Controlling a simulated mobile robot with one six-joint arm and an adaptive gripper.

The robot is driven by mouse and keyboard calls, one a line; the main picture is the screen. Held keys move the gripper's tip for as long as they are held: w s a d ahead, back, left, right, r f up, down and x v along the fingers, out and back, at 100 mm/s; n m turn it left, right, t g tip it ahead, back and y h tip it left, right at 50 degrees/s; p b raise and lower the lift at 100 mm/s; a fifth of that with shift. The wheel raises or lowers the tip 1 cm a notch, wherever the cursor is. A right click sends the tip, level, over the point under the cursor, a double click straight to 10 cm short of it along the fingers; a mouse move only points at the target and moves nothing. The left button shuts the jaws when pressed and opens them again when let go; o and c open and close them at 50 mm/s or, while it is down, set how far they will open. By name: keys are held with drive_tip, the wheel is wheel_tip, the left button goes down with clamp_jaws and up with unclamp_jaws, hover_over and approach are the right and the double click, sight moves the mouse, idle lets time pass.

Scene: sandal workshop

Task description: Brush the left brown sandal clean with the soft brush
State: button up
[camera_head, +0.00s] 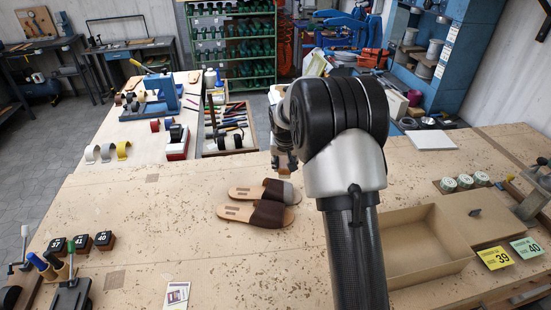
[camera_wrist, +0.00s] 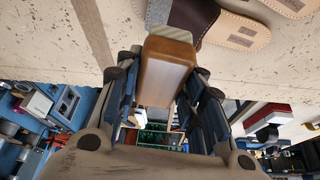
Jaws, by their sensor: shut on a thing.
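Two brown sandals with dark straps and tan soles lie side by side on the workbench: a farther one (camera_head: 245,192) and a nearer one (camera_head: 236,213). They also show in part in the wrist view, with a dark strap (camera_wrist: 192,14) and a tan sole (camera_wrist: 240,32). My gripper (camera_head: 285,163) is just beyond the farther sandal, partly hidden by my arm. In the wrist view my gripper (camera_wrist: 165,88) is shut on the soft brush (camera_wrist: 167,62), a brown wooden block with a pale bristle edge close to a sandal. I cannot tell whether the bristles touch it.
An open cardboard box (camera_head: 430,240) stands right of my arm. Number blocks (camera_head: 82,243) and tools are at the left front. A tool tray (camera_head: 230,130) lies beyond the sandals. A small card (camera_head: 177,295) lies at the front. The bench left of the sandals is clear.

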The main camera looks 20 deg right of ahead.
drive_tip(key=shift+s+d+f+b, duration=0.25)
drive_tip(key=shift+d+f+b, duration=0.3)
drive_tip(key=shift+f, duration=0.7)
drive_tip(key=shift+s+d+f+b, duration=0.25)
drive_tip(key=shift+d+f+b, duration=0.25)
drive_tip(key=shift+f, duration=0.75)
drive_tip(key=shift+s+d+f+b, duration=0.3)
drive_tip(key=shift+f+b, duration=0.4)
drive_tip(key=shift+f, duration=0.55)
drive_tip(key=shift+f+b, duration=0.55)
drive_tip(key=shift+f, duration=0.1)
drive_tip(key=shift+w+d+r, duration=0.1)
drive_tip(key=shift+w, duration=0.05)
drive_tip(key=shift+w+d+p, duration=0.15)
drive_tip(key=shift+w+d, duration=0.1)
drive_tip(key=shift+w, duration=0.3)
drive_tip(key=shift+w+d+p, duration=0.15)
drive_tip(key=shift+w+d, duration=0.1)
drive_tip(key=shift+w, duration=0.3)
drive_tip(key=shift+s+a+b, duration=0.3)
drive_tip(key=shift+s, duration=0.3)
drive_tip(key=shift+s+a+b, duration=0.25)
drive_tip(key=shift+s+b, duration=0.05)
drive_tip(key=shift+s, duration=0.3)
